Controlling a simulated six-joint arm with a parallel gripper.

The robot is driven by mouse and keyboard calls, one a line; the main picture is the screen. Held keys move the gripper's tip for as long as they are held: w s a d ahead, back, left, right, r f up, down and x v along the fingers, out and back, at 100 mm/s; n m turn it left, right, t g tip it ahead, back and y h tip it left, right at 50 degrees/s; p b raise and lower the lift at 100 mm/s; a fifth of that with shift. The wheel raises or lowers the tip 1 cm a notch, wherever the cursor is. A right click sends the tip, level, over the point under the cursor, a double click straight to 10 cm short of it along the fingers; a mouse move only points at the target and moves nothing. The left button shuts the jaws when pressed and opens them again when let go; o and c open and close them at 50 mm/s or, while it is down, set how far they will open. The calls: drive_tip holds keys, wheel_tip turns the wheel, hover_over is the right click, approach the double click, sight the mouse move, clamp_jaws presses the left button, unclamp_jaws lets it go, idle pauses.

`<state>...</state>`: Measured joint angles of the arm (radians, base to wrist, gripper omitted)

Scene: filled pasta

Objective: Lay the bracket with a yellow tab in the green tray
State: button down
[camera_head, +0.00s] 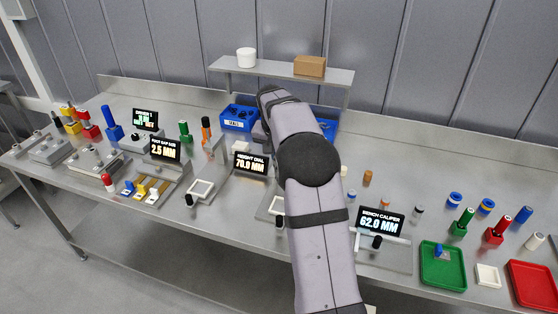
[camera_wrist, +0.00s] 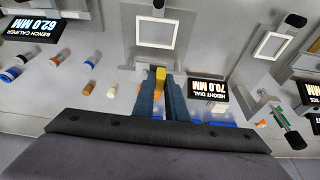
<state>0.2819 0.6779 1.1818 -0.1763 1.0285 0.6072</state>
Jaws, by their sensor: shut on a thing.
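In the wrist view my gripper (camera_wrist: 160,88) is shut on the bracket with a yellow tab (camera_wrist: 160,74). Its yellow part shows between the fingertips; the rest of it is hidden by the fingers. In the head view my arm hides the gripper and the held piece. The green tray (camera_head: 430,276) is at the front right of the bench in the head view, well to the right of my arm's far end. A small piece with a blue part (camera_head: 438,252) lies in it.
A white square block (camera_head: 487,276) and a red tray (camera_head: 532,284) are right of the green tray. The bench caliper display (camera_head: 381,221) and its stand are left of it. Green (camera_head: 463,221) and red (camera_head: 497,231) upright pieces stand behind. Blue bins (camera_head: 238,118) sit at the back.

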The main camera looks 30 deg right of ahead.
drive_tip(key=s+d+f+m+g+p, duration=0.1)
drive_tip(key=s+d+f+m+g, duration=0.2)
drive_tip(key=s+d+m, duration=0.8)
drive_tip(key=s+d+f+m+g+p, duration=0.1)
drive_tip(key=s+d+f+m+g, duration=0.1)
drive_tip(key=s+d+m, duration=0.85)
drive_tip(key=s+d+f+m+y, duration=0.1)
drive_tip(key=s+d+m, duration=0.2)
drive_tip(key=s, duration=0.5)
drive_tip(key=s+d+f+m+y+p, duration=0.1)
drive_tip(key=s+d+f+m+y, duration=0.1)
drive_tip(key=s+d+m, duration=0.2)
drive_tip(key=s+d+f+m+y, duration=0.1)
drive_tip(key=s+d+m, duration=0.2)
drive_tip(key=s+m, duration=0.4)
drive_tip(key=s, duration=0.6)
drive_tip(key=shift+d+f+y, duration=0.2)
drive_tip(key=shift+d+y, duration=0.1)
drive_tip(key=shift+y, duration=0.1)
drive_tip(key=shift+p, duration=0.35)
drive_tip(key=shift+f+b, duration=2)
drive_tip(key=shift+f, duration=1.3)
drive_tip(key=shift+f+b, duration=0.35)
drive_tip(key=shift+f, duration=0.2)
drive_tip(key=c, duration=1.7)
unclamp_jaws()
